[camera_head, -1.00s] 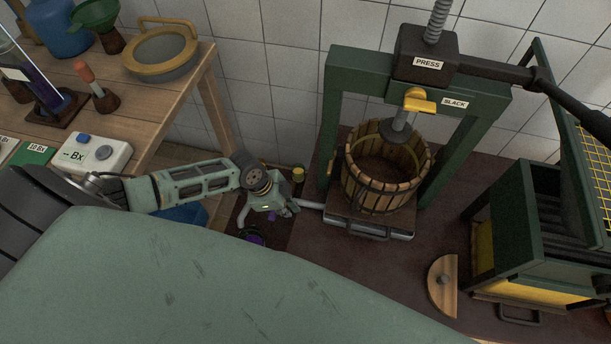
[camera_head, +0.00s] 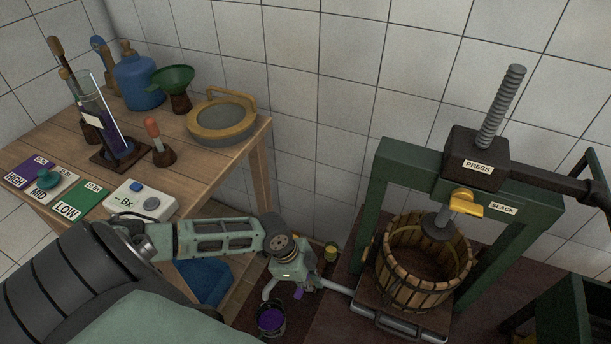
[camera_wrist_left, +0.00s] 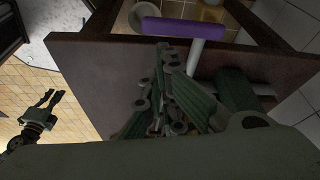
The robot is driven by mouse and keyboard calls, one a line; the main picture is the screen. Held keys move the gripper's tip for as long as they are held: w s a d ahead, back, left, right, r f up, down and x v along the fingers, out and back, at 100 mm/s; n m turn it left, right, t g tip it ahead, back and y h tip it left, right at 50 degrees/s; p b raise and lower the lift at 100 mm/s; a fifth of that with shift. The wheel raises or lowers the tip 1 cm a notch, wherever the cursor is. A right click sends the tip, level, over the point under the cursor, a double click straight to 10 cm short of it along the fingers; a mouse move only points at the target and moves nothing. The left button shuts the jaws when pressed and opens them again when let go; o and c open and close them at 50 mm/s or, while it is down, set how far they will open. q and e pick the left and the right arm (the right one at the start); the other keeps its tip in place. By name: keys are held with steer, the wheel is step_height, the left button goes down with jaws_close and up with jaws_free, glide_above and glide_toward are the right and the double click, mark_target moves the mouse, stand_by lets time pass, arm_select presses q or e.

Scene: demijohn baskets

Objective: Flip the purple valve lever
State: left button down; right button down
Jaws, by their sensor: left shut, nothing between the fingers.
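The purple valve lever (camera_wrist_left: 183,30) shows in the left wrist view as a purple bar across a pale stem, just beyond my left gripper (camera_wrist_left: 166,60). In the head view only a small purple piece of the lever (camera_head: 299,294) shows beneath my left gripper (camera_head: 296,286), and the rest is hidden. The left fingers are dark, shut and empty. They look close to the lever, but I cannot tell whether they touch it. My right gripper (camera_wrist_left: 50,97) is small in the left wrist view, low over the floor, with its fingers apart and nothing between them.
A bucket with purple contents (camera_head: 270,319) stands below my left gripper. The green press (camera_head: 377,200) with its slatted basket (camera_head: 392,287) stands to the right. A wooden table (camera_head: 236,160) with a blue jug (camera_head: 139,82) and a sieve (camera_head: 222,117) is at the left.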

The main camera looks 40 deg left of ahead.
mark_target(300, 292)
arm_select(q)
steer(key=v, duration=0.7)
steer(key=shift+r, duration=0.3)
